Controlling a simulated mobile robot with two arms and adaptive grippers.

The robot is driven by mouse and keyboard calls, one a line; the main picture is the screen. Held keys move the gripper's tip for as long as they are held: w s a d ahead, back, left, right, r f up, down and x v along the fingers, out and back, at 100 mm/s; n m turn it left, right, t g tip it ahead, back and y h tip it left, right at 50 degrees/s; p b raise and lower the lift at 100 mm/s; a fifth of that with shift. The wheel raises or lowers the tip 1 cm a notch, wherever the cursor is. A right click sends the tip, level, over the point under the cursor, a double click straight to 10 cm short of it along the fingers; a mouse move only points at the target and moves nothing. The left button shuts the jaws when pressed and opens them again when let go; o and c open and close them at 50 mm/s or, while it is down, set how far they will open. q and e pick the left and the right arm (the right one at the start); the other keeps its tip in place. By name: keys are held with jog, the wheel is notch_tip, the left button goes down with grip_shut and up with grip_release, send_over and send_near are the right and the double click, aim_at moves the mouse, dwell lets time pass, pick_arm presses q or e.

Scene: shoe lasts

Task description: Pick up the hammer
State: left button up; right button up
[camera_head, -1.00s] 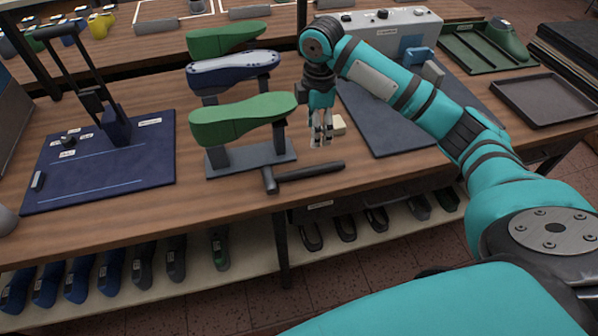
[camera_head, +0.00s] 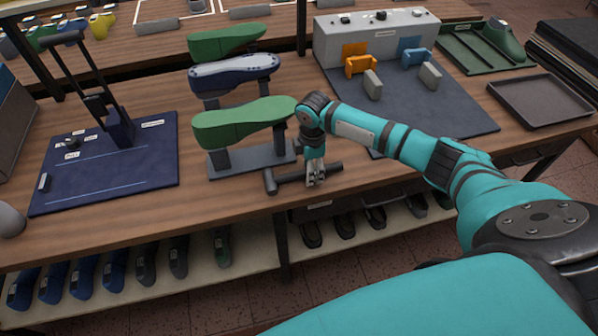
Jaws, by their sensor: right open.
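A dark hammer lies on the wooden table near its front edge, its head (camera_head: 270,181) at the left and its handle (camera_head: 335,166) reaching right. My right gripper (camera_head: 316,181) is open and pointing down at the hammer's handle. Its fingers overlap the handle in the picture and hide part of it. I cannot tell whether they touch it. My left gripper is not in view.
A grey stand (camera_head: 222,172) with a green shoe last (camera_head: 240,120) is just behind the hammer. A blue board (camera_head: 160,175) lies left. A grey control box (camera_head: 390,30) with orange and blue clamps stands at the back right. A dark tray (camera_head: 540,112) lies farther right.

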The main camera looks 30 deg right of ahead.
jog(key=shift+f, duration=0.3)
jog(key=c, duration=1)
jog(key=shift+r, duration=0.1)
grip_shut()
